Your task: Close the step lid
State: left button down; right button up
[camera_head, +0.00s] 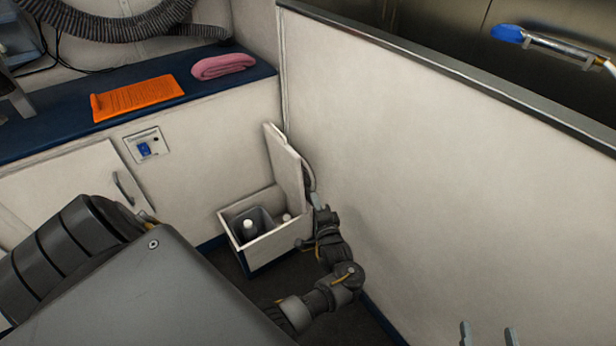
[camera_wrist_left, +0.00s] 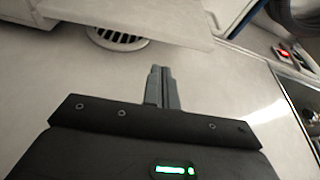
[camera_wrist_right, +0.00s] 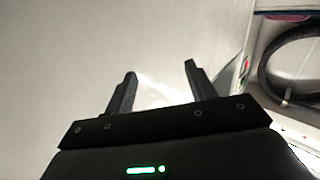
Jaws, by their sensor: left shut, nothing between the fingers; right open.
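The step (camera_head: 268,246) is a white box with a dark blue base, standing on the floor against the partition. Its lid (camera_head: 287,170) is raised and leans back steeply.
A tall white partition (camera_head: 430,170) stands close to the right of the step and my left arm. A round vent (camera_wrist_left: 118,38) is on the wall behind the lid. A blue counter (camera_head: 160,88) holds an orange sheet (camera_head: 138,98) and a pink towel (camera_head: 222,66).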

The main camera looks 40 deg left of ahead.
pick_arm(q)
jog(key=b+x, duration=0.2)
jog(key=x, duration=0.8)
pick_arm(e)
notch_tip(320, 180, up, 7)
jog(key=s+t+y, duration=0.1)
jog(key=t+y, duration=0.2)
jog(key=t, duration=0.1)
jog(key=shift+s+a+f+n+t, duration=0.2)
jog(key=shift+n+t, duration=0.1)
jog(key=shift+t, duration=0.1)
pick_arm(q)
jog(key=shift+s+d+f+b, duration=0.1)
jog(key=shift+b, duration=0.3)
pick_arm(e)
jog(key=shift+d, duration=0.1)
